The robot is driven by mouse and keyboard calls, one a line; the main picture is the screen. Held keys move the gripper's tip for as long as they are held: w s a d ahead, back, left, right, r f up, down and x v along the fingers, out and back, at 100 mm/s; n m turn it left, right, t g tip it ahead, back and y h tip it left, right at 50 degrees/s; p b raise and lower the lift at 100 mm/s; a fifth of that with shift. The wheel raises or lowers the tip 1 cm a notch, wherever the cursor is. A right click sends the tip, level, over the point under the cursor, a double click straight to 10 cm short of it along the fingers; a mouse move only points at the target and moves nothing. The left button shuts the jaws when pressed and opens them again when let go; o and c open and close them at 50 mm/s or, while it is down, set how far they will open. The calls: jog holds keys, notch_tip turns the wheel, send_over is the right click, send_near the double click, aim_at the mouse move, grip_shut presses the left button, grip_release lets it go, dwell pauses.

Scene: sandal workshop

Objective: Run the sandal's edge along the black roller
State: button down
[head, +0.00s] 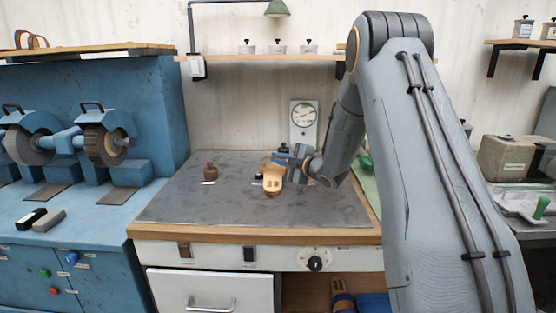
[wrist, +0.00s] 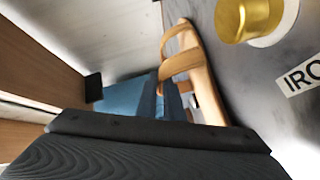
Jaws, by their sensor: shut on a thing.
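A tan sandal (head: 272,180) is at the back middle of the grey worktop, with its straps and open loops also showing in the wrist view (wrist: 200,82). My gripper (head: 283,160) is shut on it near its far end; in the wrist view the dark fingers (wrist: 168,101) close against it. I cannot tell whether the sandal still touches the worktop. The blue machine at the left carries a dark wheel (head: 28,144) and a brownish-black wheel (head: 104,146). I cannot tell which is the black roller. Both are well apart from the sandal.
The wrist view shows a brass cylinder (wrist: 232,18) and a label reading "IRO" (wrist: 303,77). Two small blocks (head: 48,220) lie on the machine's front ledge. The worktop's front (head: 240,212) is clear.

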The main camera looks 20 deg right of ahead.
jog(key=shift+w, duration=0.6)
jog(key=shift+w+d+b, duration=0.1)
jog(key=shift+w+b, duration=0.2)
jog(key=shift+b, duration=0.05)
jog(key=shift+w+d+b, duration=0.25)
jog(key=shift+w+b, duration=0.15)
jog(key=shift+w, duration=0.55)
jog(key=shift+w+d+b, duration=0.2)
jog(key=shift+w+b, duration=0.2)
jog(key=shift+w, duration=0.55)
dwell(1.6)
jog(key=shift+w, duration=0.3)
jog(key=shift+w+d+b, duration=0.25)
jog(key=shift+w+b, duration=0.15)
jog(key=shift+w, duration=0.35)
jog(key=shift+w+d+b, duration=0.2)
jog(key=shift+w+b, duration=0.2)
jog(key=shift+w, duration=0.35)
dwell(0.4)
jog(key=shift+w+d, duration=0.1)
jog(key=shift+w, duration=0.35)
dwell(0.9)
